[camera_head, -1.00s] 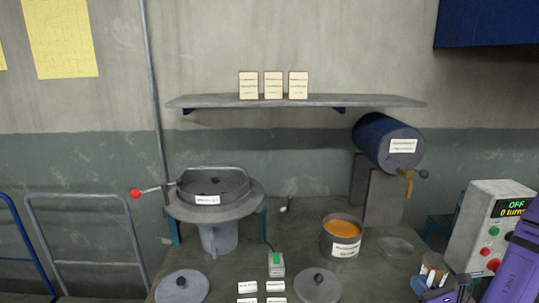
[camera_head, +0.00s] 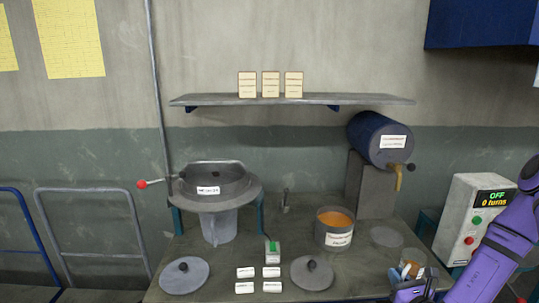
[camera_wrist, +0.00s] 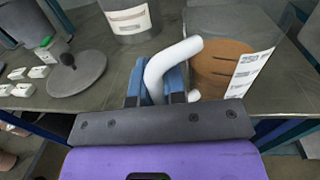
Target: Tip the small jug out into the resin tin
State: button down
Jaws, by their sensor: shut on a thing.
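The small jug (camera_head: 411,264) is clear-walled with brown contents, upright at the right of the bench in the head view. In the wrist view the jug (camera_wrist: 222,66) shows level marks, a white label and a white curved handle (camera_wrist: 168,66). My gripper (camera_wrist: 158,76) is shut on that handle, its blue fingers on either side. It also shows in the head view (camera_head: 412,289), at the jug's near side. The tin with orange contents (camera_head: 335,240), apparently the resin tin, stands left of and behind the jug, apart from it. Its labelled wall (camera_wrist: 128,22) shows at the wrist view's top. Its label is unreadable.
A round lid (camera_head: 312,273) with a knob lies in front of the tin. A control box (camera_head: 472,220) reading OFF stands right.

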jog(key=w+a+h, duration=0.1)
jog(key=w+a, duration=0.1)
jog(key=w+a+f+m, duration=0.1)
jog(key=w+a, duration=0.1)
jog(key=w+a+h, duration=0.1)
jog(key=a, duration=0.1)
jog(key=shift+w+f+m+h, duration=0.2)
jog(key=shift+w+m+h, duration=0.1)
jog(key=shift+w+m, duration=0.1)
